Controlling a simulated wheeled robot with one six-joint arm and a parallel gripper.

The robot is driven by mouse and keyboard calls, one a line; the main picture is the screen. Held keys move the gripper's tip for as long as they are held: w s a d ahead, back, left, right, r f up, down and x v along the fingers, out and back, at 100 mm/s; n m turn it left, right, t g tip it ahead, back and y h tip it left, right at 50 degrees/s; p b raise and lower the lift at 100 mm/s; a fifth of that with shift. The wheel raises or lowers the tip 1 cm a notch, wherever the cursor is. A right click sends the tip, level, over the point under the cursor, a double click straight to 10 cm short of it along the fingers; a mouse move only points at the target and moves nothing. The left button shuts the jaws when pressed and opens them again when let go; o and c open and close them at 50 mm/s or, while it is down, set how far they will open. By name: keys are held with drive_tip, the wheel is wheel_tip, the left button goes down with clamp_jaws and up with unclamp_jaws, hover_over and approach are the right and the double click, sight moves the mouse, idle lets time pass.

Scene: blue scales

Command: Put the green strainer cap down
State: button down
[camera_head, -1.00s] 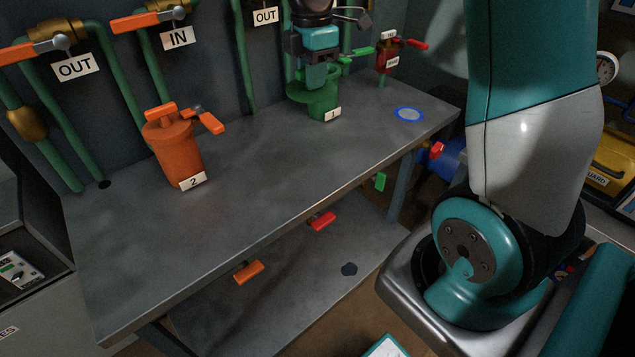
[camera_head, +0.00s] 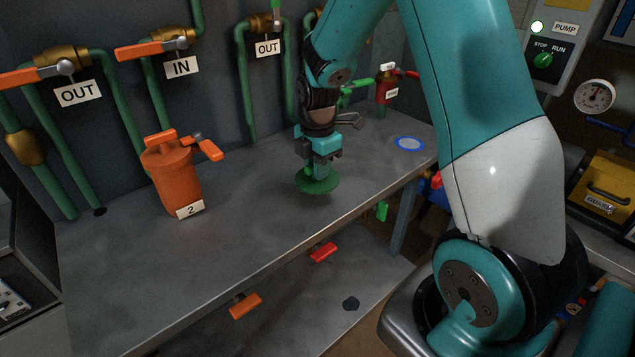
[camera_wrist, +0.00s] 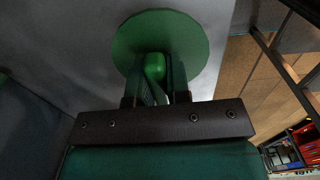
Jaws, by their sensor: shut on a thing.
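The green strainer cap (camera_head: 317,183) is a flat round disc with a handle on top. My gripper (camera_head: 319,168) points down and is shut on that handle. The cap is level, over the front middle of the grey bench, with a dark shadow close under it. I cannot tell whether it touches the bench top. In the wrist view the green disc (camera_wrist: 185,38) lies beyond the fingers (camera_wrist: 155,88), with its handle between them.
An orange strainer (camera_head: 172,182) marked 2 stands left on the bench (camera_head: 240,235). A blue-rimmed disc (camera_head: 408,143) lies to the right, with a red strainer (camera_head: 383,97) behind. Pipes and valves line the wall. Bare bench top lies between the orange strainer and the cap.

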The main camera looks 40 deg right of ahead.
drive_tip(key=shift+f, duration=2)
drive_tip(key=shift+f, duration=0.2)
drive_tip(key=c, duration=1.1)
unclamp_jaws()
drive_tip(key=shift+r, duration=0.1)
